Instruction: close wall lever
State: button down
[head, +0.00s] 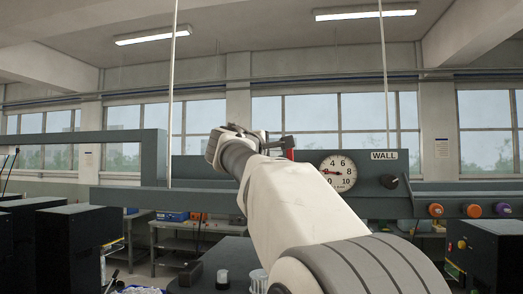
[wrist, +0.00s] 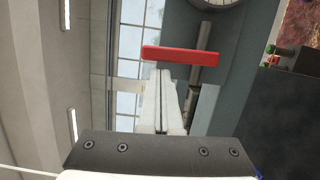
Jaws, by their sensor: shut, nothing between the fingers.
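The wall lever has a red handle (wrist: 180,55) on a grey shaft (wrist: 203,43), seen in the wrist view. In the head view a small red part of the lever (head: 289,142) shows just left of the dial, partly hidden by my arm. My gripper (wrist: 162,73) is shut and empty, its pale fingers together. The fingertips point at the red handle and end close to its lower edge in the wrist view. I cannot tell whether they touch it. In the head view my gripper (head: 276,138) is raised beside the lever, at the grey panel.
A round dial (head: 338,172) and a WALL sign (head: 384,155) are on the grey panel, with a dark knob (head: 389,182) below the sign. Orange (head: 435,210) and purple (head: 503,209) knobs sit lower right. Dark cabinets (head: 68,248) stand at left. A thin vertical rod (head: 172,95) hangs left of my arm.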

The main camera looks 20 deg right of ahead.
jog(key=shift+d, duration=0.2)
jog(key=shift+s+d+m, duration=0.4)
jog(key=shift+d+m, duration=0.05)
jog(key=shift+m, duration=0.05)
dwell(0.4)
